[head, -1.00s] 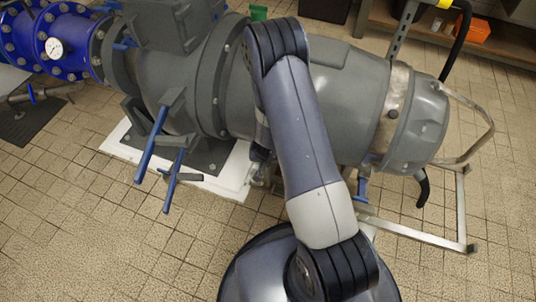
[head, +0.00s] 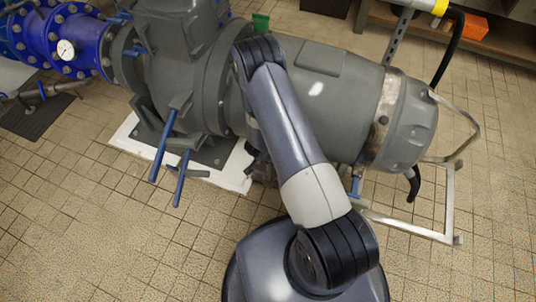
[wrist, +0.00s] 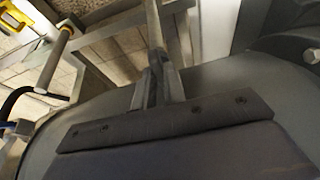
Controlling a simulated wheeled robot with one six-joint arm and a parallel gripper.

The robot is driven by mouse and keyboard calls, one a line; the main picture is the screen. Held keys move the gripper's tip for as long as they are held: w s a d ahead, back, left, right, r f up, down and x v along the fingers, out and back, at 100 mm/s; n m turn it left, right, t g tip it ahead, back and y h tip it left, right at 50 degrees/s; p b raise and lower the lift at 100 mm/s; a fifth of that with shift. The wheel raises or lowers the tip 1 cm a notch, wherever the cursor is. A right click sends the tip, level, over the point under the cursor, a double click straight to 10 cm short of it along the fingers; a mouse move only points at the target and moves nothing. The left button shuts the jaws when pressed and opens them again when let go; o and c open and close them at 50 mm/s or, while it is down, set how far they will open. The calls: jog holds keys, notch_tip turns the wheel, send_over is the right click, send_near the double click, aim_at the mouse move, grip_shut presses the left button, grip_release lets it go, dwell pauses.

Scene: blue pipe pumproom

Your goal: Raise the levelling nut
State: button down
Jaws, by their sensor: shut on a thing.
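My gripper (wrist: 158,82) shows in the wrist view, its two narrow fingers close together. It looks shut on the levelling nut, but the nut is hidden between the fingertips. A pale metal upright (wrist: 152,22) runs away from the fingertips. In the head view my gripper is hidden behind my arm and the big grey pump (head: 335,95). The pump's foot stands on a white plinth (head: 232,178) at its left end.
Blue-handled levers (head: 163,147) stick out left of my arm. A bent metal frame (head: 449,205) and a black hose (head: 413,184) stand at the right. A blue flanged pipe with a gauge (head: 66,49) is at far left. The tiled floor (head: 110,245) in front is clear.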

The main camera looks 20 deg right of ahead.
jog(key=c, duration=1.5)
grip_release()
jog(key=p+v, duration=0.3)
jog(key=v, duration=0.7)
jog(key=shift+s+r+p, duration=0.1)
jog(key=shift+r+p, duration=0.2)
jog(key=shift+r, duration=0.1)
jog(key=shift+f, duration=0.15)
jog(key=b+x, duration=0.4)
jog(key=x, duration=0.7)
jog(key=shift+f, duration=0.1)
jog(key=shift+r+n+b, duration=0.2)
jog(key=shift+n+b, duration=0.1)
jog(key=shift+b, duration=0.4)
jog(key=shift+r, duration=0.1)
